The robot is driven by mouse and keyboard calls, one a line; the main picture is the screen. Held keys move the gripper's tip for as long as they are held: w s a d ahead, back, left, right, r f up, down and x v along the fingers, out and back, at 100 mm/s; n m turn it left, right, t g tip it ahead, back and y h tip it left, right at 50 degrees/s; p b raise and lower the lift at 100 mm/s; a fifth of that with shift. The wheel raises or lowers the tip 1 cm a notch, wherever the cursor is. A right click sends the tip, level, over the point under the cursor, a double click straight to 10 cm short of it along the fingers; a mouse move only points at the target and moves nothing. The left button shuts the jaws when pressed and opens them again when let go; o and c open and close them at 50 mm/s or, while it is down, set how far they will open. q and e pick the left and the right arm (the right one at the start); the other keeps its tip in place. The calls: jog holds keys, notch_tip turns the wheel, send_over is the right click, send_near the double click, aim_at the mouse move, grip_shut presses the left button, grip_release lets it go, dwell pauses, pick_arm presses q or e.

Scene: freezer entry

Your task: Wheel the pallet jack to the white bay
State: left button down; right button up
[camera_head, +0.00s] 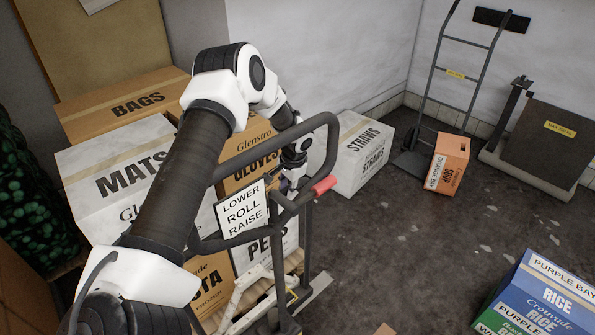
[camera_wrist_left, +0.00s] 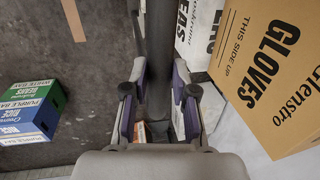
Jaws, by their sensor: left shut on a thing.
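The pallet jack's dark looped handle (camera_head: 332,150) rises in front of stacked boxes in the head view. It carries a red grip (camera_head: 325,185) and a sign reading LOWER, ROLL, RAISE (camera_head: 241,214). My left gripper (camera_head: 288,182) is at the handle, partly hidden by my arm and the bars. In the left wrist view a dark handle bar (camera_wrist_left: 158,45) runs between the fingers of my left gripper (camera_wrist_left: 157,88), which is shut on it. My right gripper is not in view. No floor marking for the white bay shows.
Boxes stand behind the handle, including MATS (camera_head: 110,175), BAGS (camera_head: 125,103) and STRAWS (camera_head: 358,150). A hand truck (camera_head: 470,80), an orange box (camera_head: 447,165) and a dark-platform scale (camera_head: 540,140) stand at the back right. RICE boxes (camera_head: 545,295) sit front right. Floor between is clear.

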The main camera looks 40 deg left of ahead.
pick_arm(q)
jog(key=a, duration=0.2)
jog(key=a+f, duration=0.1)
jog(key=a, duration=0.1)
jog(key=shift+s+a, duration=0.15)
jog(key=shift+s, duration=0.05)
jog(key=c, duration=1.1)
grip_release()
jog(key=shift+d+r, duration=0.15)
jog(key=shift+d, duration=0.1)
jog(key=shift+c, duration=0.2)
jog(key=shift+o, duration=1)
jog(key=shift+w+d+r, duration=0.15)
jog(key=shift+w+d, duration=0.1)
jog(key=shift+d, duration=0.1)
jog(key=d+r, duration=0.3)
jog(key=r, duration=0.9)
jog(key=shift+w, duration=0.25)
jog(key=shift+s, duration=0.1)
